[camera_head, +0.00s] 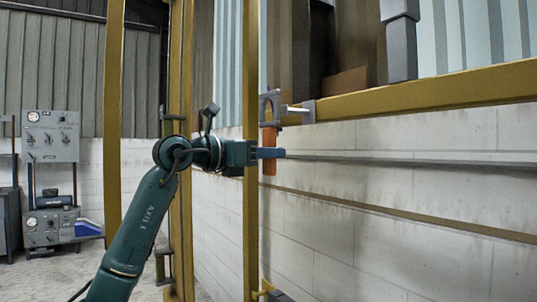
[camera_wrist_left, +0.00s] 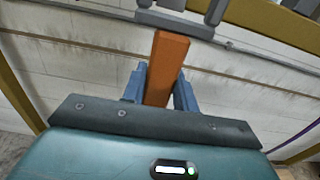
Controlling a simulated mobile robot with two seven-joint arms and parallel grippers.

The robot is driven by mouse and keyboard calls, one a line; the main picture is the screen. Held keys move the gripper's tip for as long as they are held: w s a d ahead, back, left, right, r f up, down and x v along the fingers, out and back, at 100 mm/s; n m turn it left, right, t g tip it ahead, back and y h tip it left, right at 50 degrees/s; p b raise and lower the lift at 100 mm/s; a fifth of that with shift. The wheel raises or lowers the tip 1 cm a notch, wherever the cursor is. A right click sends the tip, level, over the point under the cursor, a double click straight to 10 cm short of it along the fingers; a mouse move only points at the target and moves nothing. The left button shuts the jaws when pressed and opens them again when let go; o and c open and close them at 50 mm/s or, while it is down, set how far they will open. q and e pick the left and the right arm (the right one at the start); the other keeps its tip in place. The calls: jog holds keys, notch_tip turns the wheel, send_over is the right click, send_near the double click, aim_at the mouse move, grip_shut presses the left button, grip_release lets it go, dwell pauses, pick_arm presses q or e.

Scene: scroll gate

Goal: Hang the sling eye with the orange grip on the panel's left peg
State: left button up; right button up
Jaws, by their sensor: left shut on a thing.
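My left gripper (camera_head: 271,153) is shut on the orange grip (camera_head: 269,166) of the sling eye, its blue fingers on either side. The grip hangs upright and also shows between the fingers in the left wrist view (camera_wrist_left: 167,62). The grey sling eye (camera_head: 264,108) stands above the grip, beside a pale tapered peg (camera_head: 296,109) on a grey block on the yellow beam. The eye's right side and the peg tip meet in the head view; I cannot tell whether the peg is through the eye. My right gripper is not in view.
A yellow beam (camera_head: 430,94) runs to the right from the peg's block. A yellow upright (camera_head: 250,220) stands close by my left gripper. A grey post (camera_head: 401,45) rises above the beam. A pale block wall (camera_head: 400,230) lies behind. Grey control boxes (camera_head: 50,136) stand far left.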

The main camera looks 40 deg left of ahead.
pick_arm(q)
jog(key=shift+b+v, duration=0.95)
jog(key=shift+v, duration=1.6)
